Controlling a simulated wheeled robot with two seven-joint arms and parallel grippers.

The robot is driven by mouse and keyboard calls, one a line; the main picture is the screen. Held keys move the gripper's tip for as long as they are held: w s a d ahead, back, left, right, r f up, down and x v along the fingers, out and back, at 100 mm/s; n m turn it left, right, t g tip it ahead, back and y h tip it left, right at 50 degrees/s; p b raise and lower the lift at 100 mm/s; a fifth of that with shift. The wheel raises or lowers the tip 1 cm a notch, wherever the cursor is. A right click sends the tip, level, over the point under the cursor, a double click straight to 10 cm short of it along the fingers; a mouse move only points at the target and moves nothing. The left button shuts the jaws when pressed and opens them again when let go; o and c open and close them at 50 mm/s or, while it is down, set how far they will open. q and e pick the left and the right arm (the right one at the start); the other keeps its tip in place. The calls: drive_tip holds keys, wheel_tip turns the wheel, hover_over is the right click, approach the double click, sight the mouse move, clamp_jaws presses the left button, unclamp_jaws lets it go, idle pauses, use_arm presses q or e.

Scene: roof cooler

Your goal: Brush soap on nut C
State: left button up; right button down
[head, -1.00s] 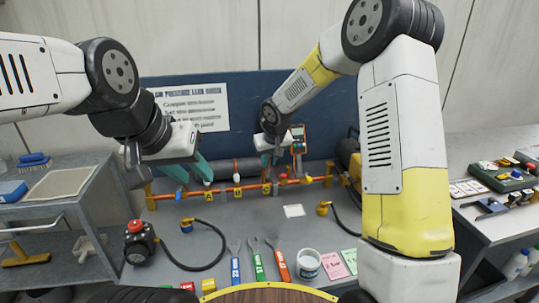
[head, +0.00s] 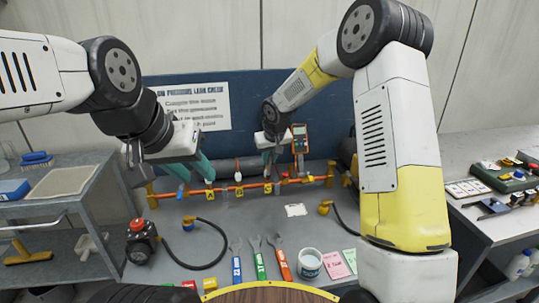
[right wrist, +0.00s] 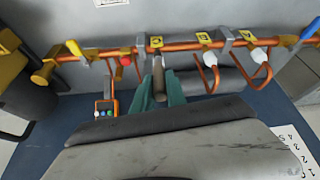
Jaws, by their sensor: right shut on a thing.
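My right gripper (head: 270,155) is shut on a dark-handled brush (right wrist: 158,82), its teal fingers around the handle in the right wrist view. The brush reaches toward the copper pipe at the yellow tag C (head: 267,187), which also shows in the right wrist view (right wrist: 156,42). The nut and bristles are largely hidden, so contact cannot be told. Tags B (head: 239,190) and A (head: 210,192) are further left on the pipe. My left gripper (head: 206,170) hangs near the pipe's left part; its finger gap is not clear. A white pot (head: 309,263) stands on the bench.
Several spanners with coloured handles (head: 259,262) lie at the bench front. Pink and green notes (head: 336,264) lie right of the pot. A black hose (head: 212,262) curves at the left. A meter (head: 299,139) stands behind the pipe. The middle of the bench is mostly clear.

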drive_tip(key=shift+r, duration=0.15)
drive_tip(key=s+r, duration=0.4)
drive_tip(key=s, duration=0.1)
drive_tip(key=shift+d+r, duration=0.4)
drive_tip(key=shift+d, duration=0.05)
